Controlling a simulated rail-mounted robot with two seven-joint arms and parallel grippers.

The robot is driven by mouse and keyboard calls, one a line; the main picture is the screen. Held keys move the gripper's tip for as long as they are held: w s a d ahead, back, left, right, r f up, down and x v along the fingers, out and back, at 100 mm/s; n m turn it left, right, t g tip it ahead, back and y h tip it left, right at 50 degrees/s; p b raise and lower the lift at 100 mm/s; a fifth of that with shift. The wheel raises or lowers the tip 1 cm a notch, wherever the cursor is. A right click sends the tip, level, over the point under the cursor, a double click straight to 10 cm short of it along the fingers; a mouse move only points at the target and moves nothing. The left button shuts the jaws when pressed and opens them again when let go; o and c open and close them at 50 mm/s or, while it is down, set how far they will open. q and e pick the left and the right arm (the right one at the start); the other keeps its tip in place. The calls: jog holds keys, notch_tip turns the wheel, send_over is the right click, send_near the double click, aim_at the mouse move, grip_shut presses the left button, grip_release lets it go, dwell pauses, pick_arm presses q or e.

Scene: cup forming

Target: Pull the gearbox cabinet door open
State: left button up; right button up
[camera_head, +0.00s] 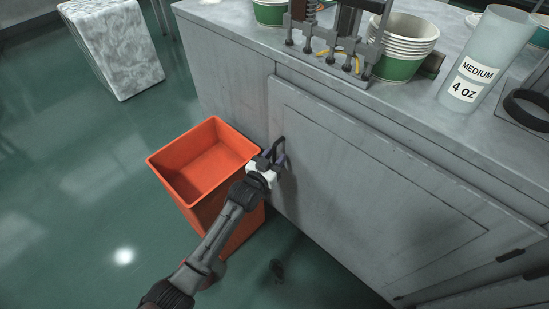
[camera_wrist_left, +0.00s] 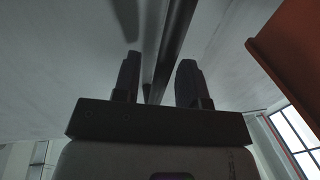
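The grey gearbox cabinet door (camera_head: 365,195) sits flush with the cabinet front and looks closed. Its dark handle (camera_head: 281,146) is near the door's left edge. My left gripper (camera_head: 270,158) is at the handle, partly covering it. In the left wrist view its two fingers (camera_wrist_left: 158,75) are apart, one on each side of a long dark bar (camera_wrist_left: 178,30), which looks like the handle. Gaps seem to show beside the bar, so the fingers look open around it. My right gripper is in neither view.
An orange bin (camera_head: 205,165) stands on the floor close to the left of the door, right beside my left arm. The counter above holds stacked green-and-white cups (camera_head: 405,45), a metal press and a clear tube labelled MEDIUM 4 OZ (camera_head: 480,60). Door hinges (camera_head: 511,255) show at lower right.

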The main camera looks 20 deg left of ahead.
pick_arm(q)
jog(key=shift+c, duration=0.2)
grip_shut()
dwell(0.3)
